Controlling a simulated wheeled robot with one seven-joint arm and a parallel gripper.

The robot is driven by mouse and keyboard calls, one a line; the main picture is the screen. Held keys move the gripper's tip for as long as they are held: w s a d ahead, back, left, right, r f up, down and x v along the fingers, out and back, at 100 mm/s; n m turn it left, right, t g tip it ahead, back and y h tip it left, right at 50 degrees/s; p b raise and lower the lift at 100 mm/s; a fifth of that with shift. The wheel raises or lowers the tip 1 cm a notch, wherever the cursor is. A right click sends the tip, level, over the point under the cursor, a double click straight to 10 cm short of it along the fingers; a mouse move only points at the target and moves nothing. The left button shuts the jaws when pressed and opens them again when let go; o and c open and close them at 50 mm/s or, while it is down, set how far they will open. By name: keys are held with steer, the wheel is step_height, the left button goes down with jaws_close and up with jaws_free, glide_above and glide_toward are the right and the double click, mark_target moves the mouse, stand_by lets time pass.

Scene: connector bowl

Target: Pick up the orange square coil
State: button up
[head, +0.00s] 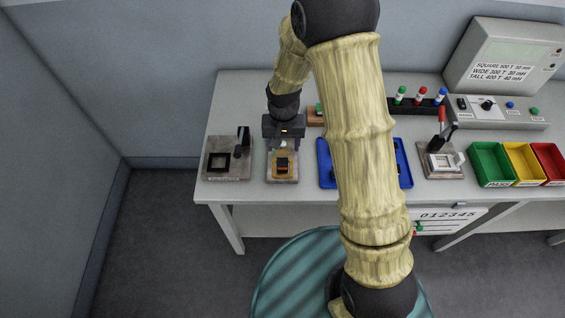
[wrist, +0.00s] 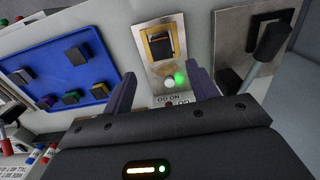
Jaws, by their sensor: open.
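The orange square coil (head: 282,170) sits around a black block on a small metal fixture (head: 273,179) near the table's front edge. In the wrist view the coil (wrist: 149,48) shows as an orange-gold square frame around the black block, at the top centre, on its fixture plate (wrist: 141,30). My gripper (head: 284,146) is open and empty, just behind and above the coil in the head view. In the wrist view its two fingers (wrist: 160,86) stand apart, on either side of the fixture's lit green lamp, with the coil beyond their tips. I cannot tell the exact height gap.
Left of the fixture stands another metal fixture (head: 222,172) with a black lever. To the right lies a blue tray (wrist: 42,93) with several dark parts. Farther right are a lever press (head: 440,168) and green, yellow and red bins (head: 493,165).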

glide_above(283, 162)
steer(key=shift+f+p, duration=0.4)
steer(key=shift+f, duration=1.8)
steer(key=shift+f+p, duration=1.25)
steer(key=shift+f, duration=1.35)
steer(key=c, duration=1.1)
steer(key=shift+c, duration=0.2)
steer(key=shift+r, duration=0.1)
